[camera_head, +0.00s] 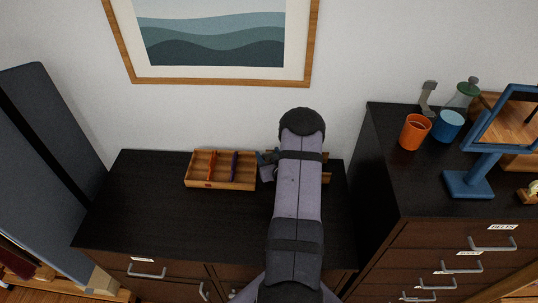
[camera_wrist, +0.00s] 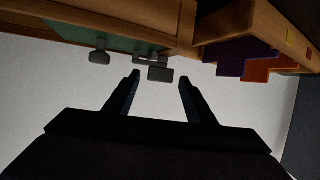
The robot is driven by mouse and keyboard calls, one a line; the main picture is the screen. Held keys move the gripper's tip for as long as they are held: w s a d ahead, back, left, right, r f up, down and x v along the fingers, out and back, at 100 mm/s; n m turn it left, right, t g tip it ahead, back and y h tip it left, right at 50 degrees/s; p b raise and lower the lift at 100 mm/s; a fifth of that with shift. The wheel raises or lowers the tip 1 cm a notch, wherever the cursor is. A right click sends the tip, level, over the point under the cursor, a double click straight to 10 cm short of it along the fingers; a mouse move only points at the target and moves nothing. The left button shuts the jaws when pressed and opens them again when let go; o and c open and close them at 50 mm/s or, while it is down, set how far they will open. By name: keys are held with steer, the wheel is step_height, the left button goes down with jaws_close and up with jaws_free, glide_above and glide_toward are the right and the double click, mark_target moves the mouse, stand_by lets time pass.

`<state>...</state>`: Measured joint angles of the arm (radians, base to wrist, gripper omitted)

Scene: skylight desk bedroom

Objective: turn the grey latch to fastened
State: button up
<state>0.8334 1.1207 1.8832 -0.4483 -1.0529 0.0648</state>
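In the wrist view a grey latch (camera_wrist: 160,74) sits on the front of a wooden box with a green panel (camera_wrist: 120,40). My gripper (camera_wrist: 159,78) is open, with its two dark fingertips apart and the latch appearing in the gap between them. I cannot tell whether either finger touches it. A second grey piece (camera_wrist: 99,57) is on the same box, to the left. In the head view my gripper (camera_head: 267,166) is partly hidden beside my arm. Only parts of the wooden box (camera_head: 326,171) show there, and the latch is hidden.
A wooden tray (camera_head: 220,185) with orange and purple pieces stands left of my gripper on the dark dresser (camera_head: 140,210). The dresser's left part is clear. A taller cabinet (camera_head: 400,190) at right holds an orange cup (camera_head: 414,131), a blue cup (camera_head: 448,125) and a blue stand (camera_head: 468,184).

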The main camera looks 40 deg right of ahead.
steer(key=c, duration=1)
steer(key=shift+w+a+f+m+g+h+b, duration=0.1)
steer(key=shift+m+g+h+b, duration=0.05)
steer(key=shift+m+h+b, duration=0.3)
steer(key=shift+w+a+m+g+h+b, duration=0.1)
steer(key=shift+m+g+h+b, duration=0.05)
steer(key=shift+m+h+b, duration=0.25)
steer(key=shift+a+m+g+h+b, duration=0.1)
steer(key=shift+m+g+h+b, duration=0.9)
steer(key=shift+m+h, duration=0.25)
steer(key=o, duration=1.1)
steer(key=shift+c, duration=0.2)
